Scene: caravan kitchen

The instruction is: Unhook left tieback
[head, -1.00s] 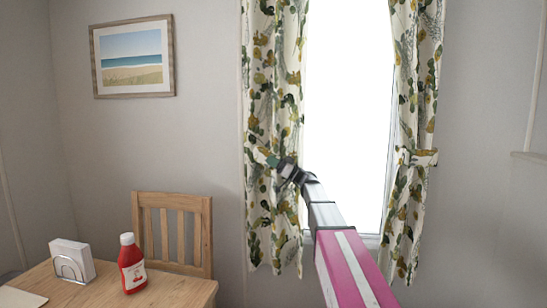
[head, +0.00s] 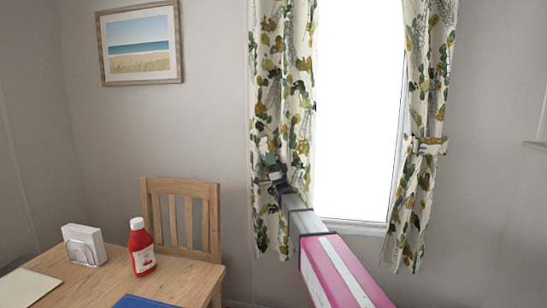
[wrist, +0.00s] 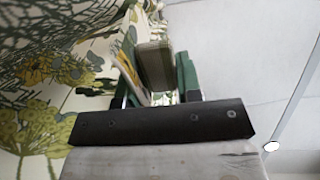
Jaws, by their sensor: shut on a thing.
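The left curtain (head: 283,90) hangs at the left side of the window, white with green and mustard leaves. My gripper (head: 268,164) is at its middle, where the tieback sits, and hides most of the band there. In the wrist view my gripper (wrist: 158,65) has its green fingers close together beside the curtain cloth (wrist: 60,95). A patterned strip, which looks like the left tieback (wrist: 125,62), shows at the fingers. The gripper is shut on it. I cannot see the hook clearly.
The right curtain (head: 425,100) is still gathered by its own tieback (head: 430,146). A wooden chair (head: 180,190) and a table (head: 185,280) with a red bottle (head: 142,250) and a napkin holder (head: 84,245) stand at the left. A framed picture (head: 140,43) hangs above.

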